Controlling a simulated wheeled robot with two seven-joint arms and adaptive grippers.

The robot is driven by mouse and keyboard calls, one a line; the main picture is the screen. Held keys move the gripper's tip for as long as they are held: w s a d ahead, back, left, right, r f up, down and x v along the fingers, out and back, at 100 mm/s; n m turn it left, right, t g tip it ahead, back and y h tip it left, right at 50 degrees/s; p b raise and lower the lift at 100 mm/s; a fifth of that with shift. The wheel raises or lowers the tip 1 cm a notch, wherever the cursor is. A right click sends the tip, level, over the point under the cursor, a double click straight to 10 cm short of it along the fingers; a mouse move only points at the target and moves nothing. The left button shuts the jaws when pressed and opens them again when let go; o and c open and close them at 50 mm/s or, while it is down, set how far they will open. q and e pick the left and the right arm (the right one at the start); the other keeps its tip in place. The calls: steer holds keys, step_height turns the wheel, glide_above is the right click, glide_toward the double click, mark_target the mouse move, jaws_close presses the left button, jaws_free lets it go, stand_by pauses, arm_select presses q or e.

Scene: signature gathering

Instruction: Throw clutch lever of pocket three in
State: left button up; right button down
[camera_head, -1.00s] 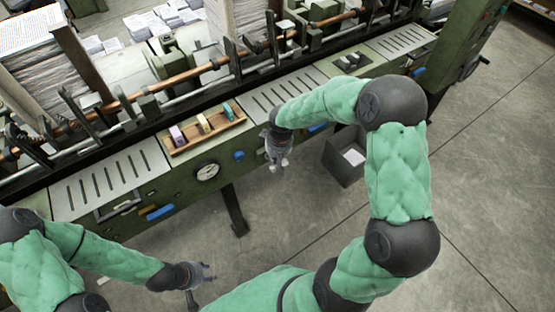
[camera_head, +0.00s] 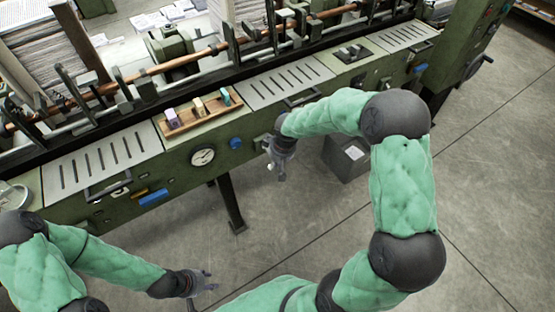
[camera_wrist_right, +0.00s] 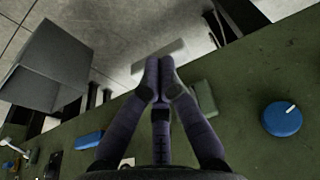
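The long green machine front (camera_head: 180,170) carries blue handles and knobs. A blue handle (camera_head: 153,198) sits at its left and a blue knob (camera_head: 235,143) right of the round dial. The right wrist view shows a blue knob (camera_wrist_right: 282,118) with a white mark and a blue handle (camera_wrist_right: 88,140). I cannot tell which is pocket three's clutch lever. My right gripper (camera_head: 278,176) hangs in front of the panel, right of the dial. Its fingertips meet (camera_wrist_right: 159,68), with nothing clearly held. My left gripper (camera_head: 203,288) is open and empty over the floor, away from the machine.
A dark bin (camera_head: 346,158) with paper stands on the floor right of my right gripper. A wooden tray (camera_head: 200,112) with coloured blocks lies on the machine top. A machine leg (camera_head: 231,205) stands below the dial. The floor (camera_head: 480,190) at right is clear.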

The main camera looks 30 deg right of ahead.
arm_select(q)
steer(key=shift+f+b, duration=1.25)
steer(key=shift+f, duration=0.2)
arm_select(e)
steer(key=shift+s+f, duration=0.15)
steer(key=shift+f, duration=1.85)
arm_select(q)
steer(key=shift+r, duration=0.1)
arm_select(e)
steer(key=shift+r, duration=0.1)
